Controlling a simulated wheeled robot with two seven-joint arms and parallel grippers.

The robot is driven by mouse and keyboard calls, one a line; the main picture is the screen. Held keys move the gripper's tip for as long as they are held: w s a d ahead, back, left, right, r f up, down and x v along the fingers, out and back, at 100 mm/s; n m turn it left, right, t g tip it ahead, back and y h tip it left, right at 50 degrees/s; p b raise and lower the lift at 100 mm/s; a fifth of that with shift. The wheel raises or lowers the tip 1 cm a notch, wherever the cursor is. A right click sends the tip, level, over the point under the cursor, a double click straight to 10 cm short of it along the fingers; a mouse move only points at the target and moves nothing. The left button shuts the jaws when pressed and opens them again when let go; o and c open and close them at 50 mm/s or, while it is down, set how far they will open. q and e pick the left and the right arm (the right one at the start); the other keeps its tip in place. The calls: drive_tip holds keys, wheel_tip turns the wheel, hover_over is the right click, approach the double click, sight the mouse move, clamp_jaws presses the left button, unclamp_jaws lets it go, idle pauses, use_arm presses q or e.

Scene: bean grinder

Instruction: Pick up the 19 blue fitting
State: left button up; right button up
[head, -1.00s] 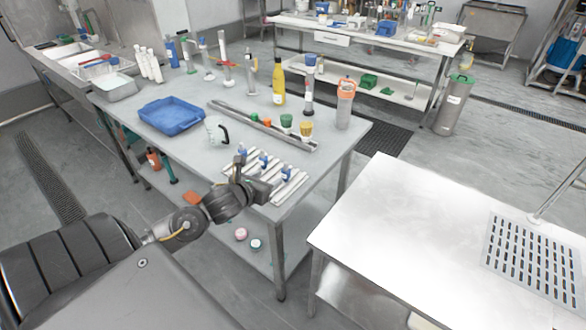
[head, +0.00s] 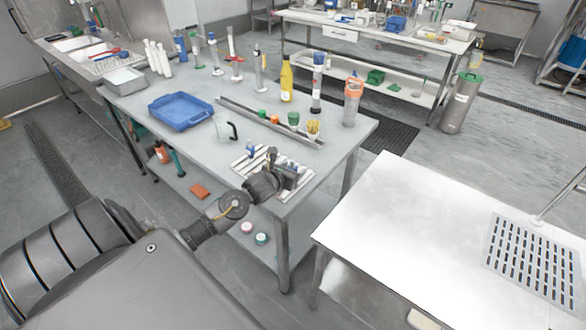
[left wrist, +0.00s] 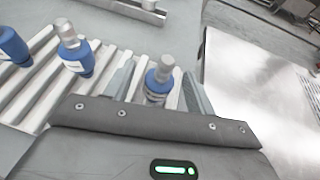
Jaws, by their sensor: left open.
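Blue fittings with grey metal tops and white labels stand on a ribbed light rack (head: 240,165) at the near edge of the grey table. One fitting (left wrist: 160,78) is between the two fingers of my left gripper (left wrist: 158,92). The fingers are open, one on each side of it; I cannot tell whether they touch it. A second fitting (left wrist: 75,55) is to its left, and a third (left wrist: 12,45) is at the left edge. The label numbers are too small to read. In the head view my left gripper (head: 288,176) hides part of the rack; one fitting (head: 250,151) shows left of it.
A clear mug (head: 228,130), a blue tray (head: 180,112) and a long metal rail (head: 265,118) lie beyond the rack. A yellow bottle (head: 287,80) and an orange-topped cylinder (head: 352,102) stand behind. The bare steel table (head: 400,220) at right has free room.

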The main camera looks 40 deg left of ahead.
use_arm(q)
drive_tip(key=shift+w+a+f, duration=0.1)
drive_tip(key=shift+w+f, duration=0.05)
drive_tip(key=shift+w, duration=0.2)
drive_tip(key=c, duration=1.1)
